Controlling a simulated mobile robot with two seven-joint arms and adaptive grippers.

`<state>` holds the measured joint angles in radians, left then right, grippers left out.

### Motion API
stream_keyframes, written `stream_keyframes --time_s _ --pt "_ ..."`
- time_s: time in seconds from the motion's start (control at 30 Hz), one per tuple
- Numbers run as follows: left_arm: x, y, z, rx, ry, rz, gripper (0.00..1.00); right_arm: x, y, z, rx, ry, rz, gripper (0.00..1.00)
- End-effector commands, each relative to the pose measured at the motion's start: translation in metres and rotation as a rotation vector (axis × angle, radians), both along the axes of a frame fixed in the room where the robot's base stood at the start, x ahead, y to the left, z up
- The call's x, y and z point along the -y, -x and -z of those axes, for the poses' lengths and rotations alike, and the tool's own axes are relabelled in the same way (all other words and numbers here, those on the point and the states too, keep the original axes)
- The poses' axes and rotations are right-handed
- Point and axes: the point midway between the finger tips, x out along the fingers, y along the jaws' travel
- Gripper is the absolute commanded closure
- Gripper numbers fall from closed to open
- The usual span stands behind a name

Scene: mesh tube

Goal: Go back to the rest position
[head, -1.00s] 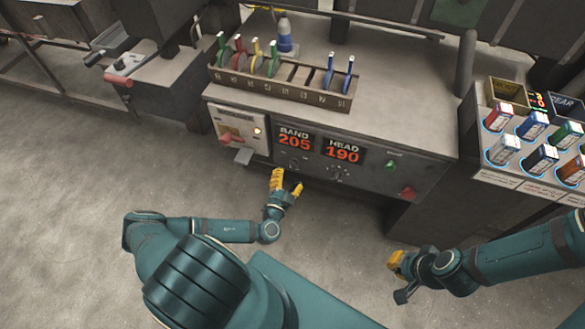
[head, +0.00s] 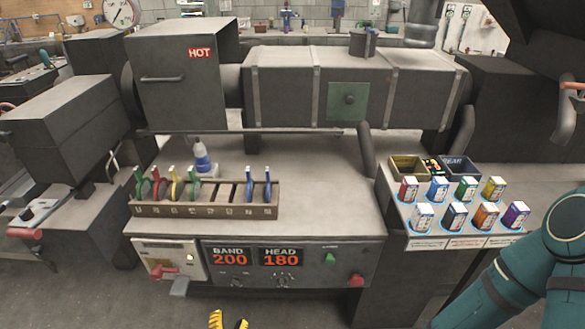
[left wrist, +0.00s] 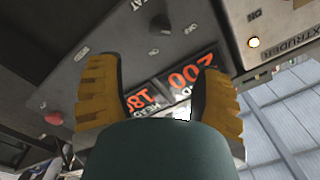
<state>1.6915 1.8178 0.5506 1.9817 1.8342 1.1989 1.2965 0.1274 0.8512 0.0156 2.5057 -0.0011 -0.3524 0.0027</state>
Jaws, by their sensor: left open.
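My left gripper (head: 229,321) shows only as yellow fingertips at the bottom edge of the head view, below the machine's front panel. In the left wrist view its two yellow fingers (left wrist: 160,100) are spread apart with nothing between them. Beyond them is the panel with its red number displays (left wrist: 160,84). In the head view the displays read band 200 (head: 229,258) and head 180 (head: 281,258). My right arm (head: 535,262) shows at the lower right, and its gripper is out of view.
A rack (head: 205,211) with coloured discs and a blue-and-white bottle (head: 203,157) stand on the machine's bench. Several small coloured boxes (head: 456,202) stand on the right shelf. A green button (head: 330,259), a red button (head: 356,281) and a red-handled switch (head: 160,271) are on the front.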

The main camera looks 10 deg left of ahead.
Motion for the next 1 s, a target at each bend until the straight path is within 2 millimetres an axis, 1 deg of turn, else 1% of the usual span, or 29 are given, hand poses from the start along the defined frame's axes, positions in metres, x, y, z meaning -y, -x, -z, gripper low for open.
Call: stream_keyframes --time_s 0.07,0.13,0.17,0.27,0.3,0.33,0.37,0.4,0.47,0.5,0.57,0.6,0.67,0.7,0.73,0.8,0.87,0.9,0.93,0.97,1.0 --pt "0.005 -0.002 -0.002 0.003 -0.014 0.025 0.33 0.0 0.0 0.0 0.0 0.0 0.0 1.0" --pt "0.018 -0.006 -0.009 0.012 -0.057 0.091 0.33 0.0 0.0 0.0 0.0 0.0 0.0 1.0" --pt "0.028 -0.009 -0.014 0.02 -0.084 0.14 0.33 0.0 0.0 0.0 0.0 0.0 0.0 1.0" --pt "0.076 -0.014 -0.033 0.064 -0.241 0.37 0.33 0.0 0.0 0.0 0.0 0.0 0.0 1.0" --pt "0.101 -0.012 -0.042 0.094 -0.326 0.488 0.33 0.0 0.0 0.0 0.0 0.0 0.0 1.0" --pt "0.121 -0.009 -0.048 0.121 -0.399 0.583 0.33 0.0 0.0 0.0 0.0 0.0 0.0 1.0" --pt "0.14 -0.003 -0.055 0.155 -0.477 0.68 0.33 0.0 0.0 0.0 0.0 0.0 0.0 1.0" --pt "0.165 0.007 -0.061 0.204 -0.587 0.809 0.33 0.0 0.0 0.0 0.0 0.0 0.0 1.0" --pt "0.196 0.027 -0.067 0.29 -0.755 0.99 0.33 0.0 0.0 0.0 0.0 0.0 0.0 1.0" --pt "0.213 0.042 -0.07 0.357 -0.869 1.103 0.33 0.0 0.0 0.0 0.0 0.0 0.0 1.0" --pt "0.233 0.066 -0.071 0.469 -1.044 1.262 0.33 0.0 0.0 0.0 0.0 0.0 0.0 1.0" --pt "0.242 0.082 -0.07 0.554 -1.161 1.36 0.33 0.0 0.0 0.0 0.0 0.0 0.0 1.0" --pt "0.249 0.106 -0.067 0.694 -1.339 1.492 0.33 0.0 0.0 0.0 0.0 0.0 0.0 1.0" --pt "0.25 0.119 -0.064 0.799 -1.46 1.57 0.33 0.0 0.0 0.0 0.0 0.0 0.0 1.0" --pt "0.249 0.128 -0.061 0.881 -1.549 1.623 0.33 0.0 0.0 0.0 0.0 0.0 0.0 1.0" --pt "0.242 0.145 -0.056 1.095 -1.76 1.722 0.33 0.0 0.0 0.0 0.0 0.0 0.0 1.0" --pt "0.232 0.153 -0.051 1.297 -1.94 1.779 0.33 0.0 0.0 0.0 0.0 0.0 0.0 1.0" --pt "0.224 0.155 -0.049 1.444 -2.059 1.799 0.33 0.0 0.0 0.0 0.0 0.0 0.0 1.0" --pt "0.218 0.155 -0.048 -1.494 2.056 -1.731 0.33 0.0 0.0 0.0 0.0 0.0 0.0 1.0" --pt "0.212 0.154 -0.048 -1.496 1.987 -1.603 0.33 0.0 0.0 0.0 0.0 0.0 0.0 1.0" --pt "0.204 0.149 -0.048 -1.494 1.895 -1.437 0.33 0.0 0.0 0.0 0.0 0.0 0.0 1.0"
